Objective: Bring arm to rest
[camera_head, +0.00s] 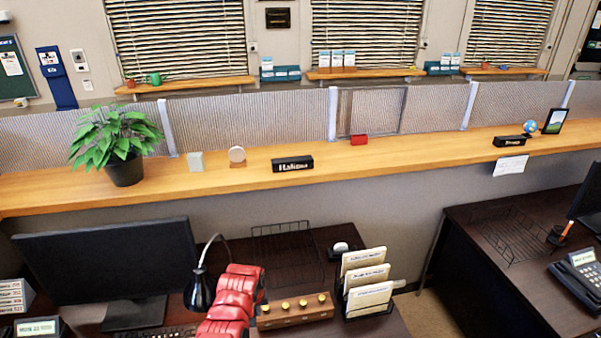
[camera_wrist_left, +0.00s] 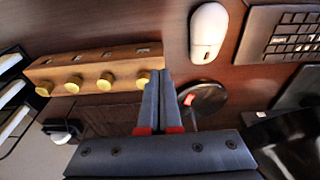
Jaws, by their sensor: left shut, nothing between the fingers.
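My left arm (camera_head: 234,300) comes in red from the bottom of the head view, over the desk, beside the wooden block with brass knobs. Its fingertips cannot be made out there. In the left wrist view my left gripper (camera_wrist_left: 164,76) is shut with nothing between its fingers. The fingertips are close to the right end of the wooden block (camera_wrist_left: 95,66) in that picture; whether they touch it I cannot tell. The block also shows in the head view (camera_head: 296,315). My right gripper is in neither view.
A black lamp (camera_head: 200,290) and a monitor (camera_head: 110,262) stand left of my arm. A file holder (camera_head: 367,285) and wire tray (camera_head: 283,255) are near the block. A white mouse (camera_wrist_left: 208,32) and keyboard (camera_wrist_left: 285,35) lie on the desk. The counter (camera_head: 400,155) runs behind.

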